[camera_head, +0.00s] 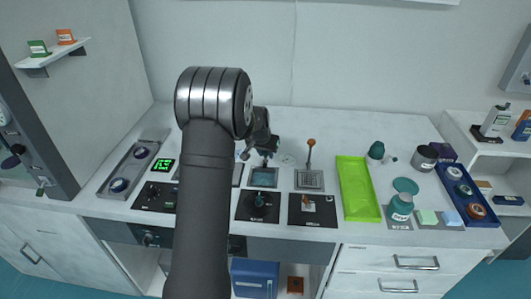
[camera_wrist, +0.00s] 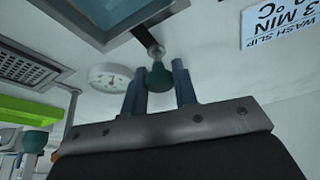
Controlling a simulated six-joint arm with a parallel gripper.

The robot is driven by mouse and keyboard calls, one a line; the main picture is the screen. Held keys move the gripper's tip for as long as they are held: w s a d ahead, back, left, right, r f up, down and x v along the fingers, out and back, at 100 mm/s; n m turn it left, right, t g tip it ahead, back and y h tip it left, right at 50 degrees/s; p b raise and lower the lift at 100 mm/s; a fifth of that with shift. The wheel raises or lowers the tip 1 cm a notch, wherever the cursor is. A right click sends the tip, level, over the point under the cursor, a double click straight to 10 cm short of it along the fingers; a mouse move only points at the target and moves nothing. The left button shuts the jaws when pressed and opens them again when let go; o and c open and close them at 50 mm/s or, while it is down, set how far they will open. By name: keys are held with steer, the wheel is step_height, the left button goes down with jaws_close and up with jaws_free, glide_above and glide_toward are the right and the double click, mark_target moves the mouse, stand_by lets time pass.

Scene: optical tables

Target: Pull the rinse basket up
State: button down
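The rinse basin (camera_head: 263,178) is a square, water-blue well in the worktop, and its corner shows in the wrist view (camera_wrist: 105,22). A metal rod at its edge ends in a dark green knob (camera_wrist: 160,78), which I take as the basket's handle. The basket itself cannot be made out. My gripper (camera_wrist: 160,88) points at the knob, with one finger on each side of it. The fingers look open, and I cannot tell if either touches the knob. In the head view my gripper (camera_head: 264,153) is above the back of the basin and hides the knob.
A slotted drain plate (camera_head: 309,180) with an orange-knobbed lever (camera_head: 310,146) stands right of the basin. A lime tray (camera_head: 357,190) lies further right. A round dial (camera_wrist: 110,75) and a printed wash slip (camera_wrist: 280,22) are near the knob. Control panels (camera_head: 258,205) line the front.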

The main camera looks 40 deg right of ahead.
step_height(320, 180, up, 7)
steer(key=shift+f, duration=0.2)
steer(key=c, duration=1.2)
jaws_free()
steer(key=shift+r, duration=0.15)
steer(key=shift+o, duration=0.3)
steer(key=v, duration=1.7)
steer(key=shift+w, duration=0.1)
